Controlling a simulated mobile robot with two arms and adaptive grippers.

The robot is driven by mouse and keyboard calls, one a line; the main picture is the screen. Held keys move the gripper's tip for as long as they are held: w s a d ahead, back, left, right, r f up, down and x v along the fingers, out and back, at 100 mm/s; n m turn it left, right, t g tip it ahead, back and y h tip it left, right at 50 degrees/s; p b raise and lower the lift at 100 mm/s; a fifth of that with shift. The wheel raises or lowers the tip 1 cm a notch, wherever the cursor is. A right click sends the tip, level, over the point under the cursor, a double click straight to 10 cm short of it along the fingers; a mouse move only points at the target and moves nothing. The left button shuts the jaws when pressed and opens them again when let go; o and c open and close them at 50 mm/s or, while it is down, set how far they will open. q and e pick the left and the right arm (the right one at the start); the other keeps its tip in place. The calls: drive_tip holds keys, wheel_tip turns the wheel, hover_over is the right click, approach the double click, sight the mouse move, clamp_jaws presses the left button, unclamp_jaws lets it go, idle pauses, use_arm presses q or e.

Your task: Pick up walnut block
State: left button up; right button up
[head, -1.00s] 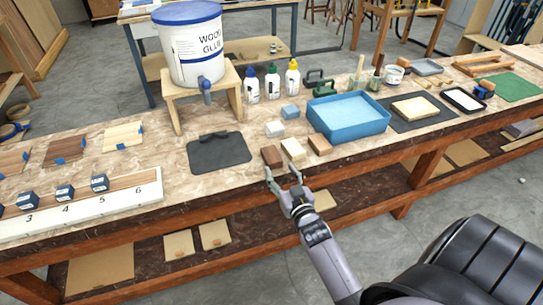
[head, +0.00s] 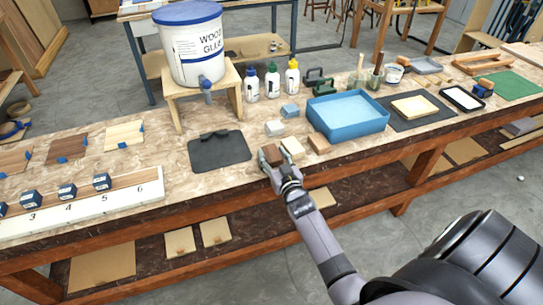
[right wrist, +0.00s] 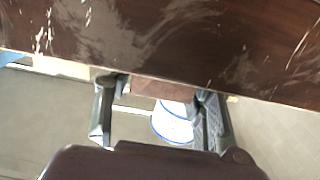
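The walnut block (head: 271,155) is a small dark brown block at the front edge of the workbench. My right gripper (head: 275,161) is at the block from the front, with one finger on each side of it. In the right wrist view the block (right wrist: 150,88) shows as a brown face between the spread fingertips of the gripper (right wrist: 162,92). The fingers look open; whether they touch the block is hard to tell. My left gripper is not in view.
A pale block (head: 293,146) stands close beside the right finger, with a tan block (head: 319,144) further right. A blue tub (head: 349,138) is behind them. A dark mat (head: 219,152) lies to the left. The bench's front edge is just below the gripper.

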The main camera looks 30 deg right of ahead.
sight(273, 156)
drive_tip(key=c, duration=0.8)
wheel_tip(273, 156, up, 20)
drive_tip(key=s+a+n+y, duration=0.1)
drive_tip(key=s+a, duration=0.4)
drive_tip(key=a, duration=0.1)
drive_tip(key=s+a+f+n+y, duration=0.1)
drive_tip(key=s+a, duration=0.4)
drive_tip(key=a, duration=0.1)
drive_tip(key=s+a+f+y, duration=0.1)
drive_tip(key=s+a+y, duration=0.1)
drive_tip(key=s+a, duration=0.2)
drive_tip(key=shift+s+a+f+n+t, duration=0.1)
drive_tip(key=shift+s+a+n+t, duration=0.1)
drive_tip(key=shift+a, duration=0.5)
drive_tip(key=shift+s+a+n+t, duration=0.1)
drive_tip(key=shift+s+a+n, duration=0.1)
drive_tip(key=shift+a, duration=0.5)
